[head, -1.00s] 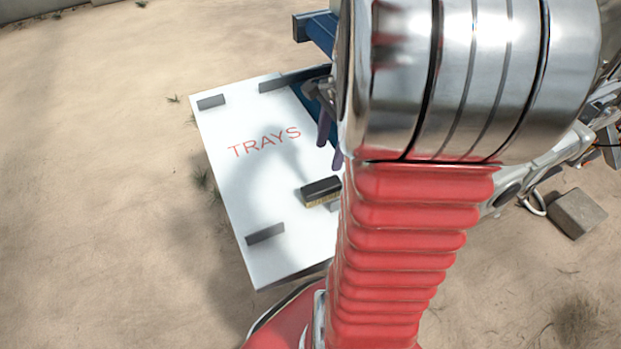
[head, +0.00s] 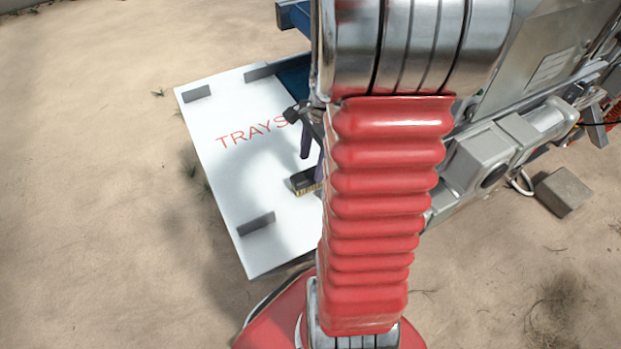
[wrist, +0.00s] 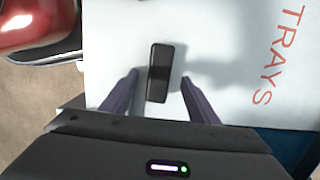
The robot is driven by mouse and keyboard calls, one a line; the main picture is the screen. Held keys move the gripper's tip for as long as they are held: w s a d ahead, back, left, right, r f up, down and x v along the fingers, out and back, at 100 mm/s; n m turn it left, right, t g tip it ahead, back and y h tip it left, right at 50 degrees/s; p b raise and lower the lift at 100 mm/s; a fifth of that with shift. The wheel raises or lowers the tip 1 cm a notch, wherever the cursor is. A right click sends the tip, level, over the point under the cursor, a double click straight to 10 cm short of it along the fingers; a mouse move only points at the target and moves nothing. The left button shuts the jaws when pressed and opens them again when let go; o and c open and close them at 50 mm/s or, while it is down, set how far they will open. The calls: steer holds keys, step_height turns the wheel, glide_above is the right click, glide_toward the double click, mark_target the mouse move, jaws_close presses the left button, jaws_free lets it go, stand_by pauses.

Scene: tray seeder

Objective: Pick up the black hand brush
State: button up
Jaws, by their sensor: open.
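The black hand brush (head: 304,182) lies on the white board marked TRAYS (head: 225,165), its tan bristles showing along its lower edge. My arm hides its right end in the head view. In the wrist view the brush (wrist: 160,72) is a dark upright block, seen from above, between the two purple fingers. My gripper (head: 312,160) is open and empty above the board, close to the brush. In the wrist view my gripper (wrist: 158,80) has one finger on each side of the brush, apart from it. The height left between fingertips and brush is hard to tell.
Grey blocks stand on the board near its corners, one at the front left (head: 256,224). A blue frame (head: 293,75) adjoins the board's far side. Grey machinery (head: 485,155) stands to the right, with a loose block (head: 563,192) on the sandy ground.

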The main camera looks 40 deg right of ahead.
mark_target(311, 173)
steer(key=shift+a+f, duration=0.15)
steer(key=shift+f, duration=1.15)
steer(key=shift+a+f, duration=0.1)
steer(key=shift+f, duration=1.2)
steer(key=shift+c, duration=0.5)
steer(key=c, duration=1.1)
steer(key=shift+r, duration=0.15)
step_height(311, 173, up, 10)
steer(key=shift+f, duration=0.1)
